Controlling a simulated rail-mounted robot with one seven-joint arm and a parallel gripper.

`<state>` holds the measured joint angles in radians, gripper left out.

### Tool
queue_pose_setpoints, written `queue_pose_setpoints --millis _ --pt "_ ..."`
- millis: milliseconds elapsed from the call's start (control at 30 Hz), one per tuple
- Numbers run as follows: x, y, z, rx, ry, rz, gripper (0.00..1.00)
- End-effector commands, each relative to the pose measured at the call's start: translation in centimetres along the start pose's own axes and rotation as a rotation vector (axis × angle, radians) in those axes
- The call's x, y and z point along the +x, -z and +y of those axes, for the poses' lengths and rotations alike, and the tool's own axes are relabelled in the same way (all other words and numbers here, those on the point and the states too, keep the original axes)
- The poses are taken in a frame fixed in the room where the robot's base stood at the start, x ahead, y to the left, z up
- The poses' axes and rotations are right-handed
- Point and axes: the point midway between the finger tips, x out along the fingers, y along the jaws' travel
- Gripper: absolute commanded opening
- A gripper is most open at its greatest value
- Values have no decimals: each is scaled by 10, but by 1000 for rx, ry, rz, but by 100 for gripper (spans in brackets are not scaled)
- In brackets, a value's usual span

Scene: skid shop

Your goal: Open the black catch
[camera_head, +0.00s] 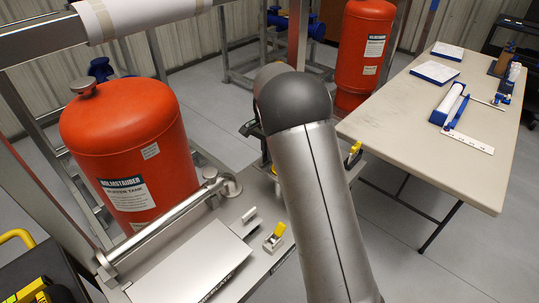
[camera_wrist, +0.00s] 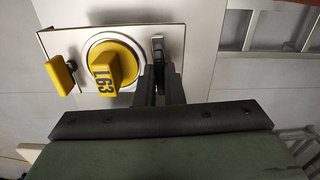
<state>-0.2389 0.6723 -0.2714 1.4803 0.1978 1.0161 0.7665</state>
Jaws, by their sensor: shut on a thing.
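In the wrist view, the black catch (camera_wrist: 157,44) is a small dark upright piece near the right side of a light metal plate, beside a round yellow knob (camera_wrist: 108,62) with a number on it. My gripper (camera_wrist: 159,72) has its two dark fingers close together at the catch, shut on it. The lower part of the catch is hidden between the fingers. In the head view, my arm covers the catch and my gripper.
A yellow handle (camera_wrist: 60,75) sits at the plate's left end. In the head view, an orange tank (camera_head: 125,140) and a pipe (camera_head: 160,228) stand left of my arm. A table (camera_head: 430,120) with papers and tools is at the right, with open floor before it.

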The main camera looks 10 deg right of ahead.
Motion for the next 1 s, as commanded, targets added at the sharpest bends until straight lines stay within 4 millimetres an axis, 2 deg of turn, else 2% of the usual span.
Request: queue_pose_setpoints --millis 167,267,300,633,1000 --pt "-1 0 0 44 0 0 0" --pt "0 0 0 60 1 0 28" --pt "0 0 0 59 1 0 30" --pt "-3 0 0 58 1 0 30" --pt "-31 0 0 57 1 1 30"
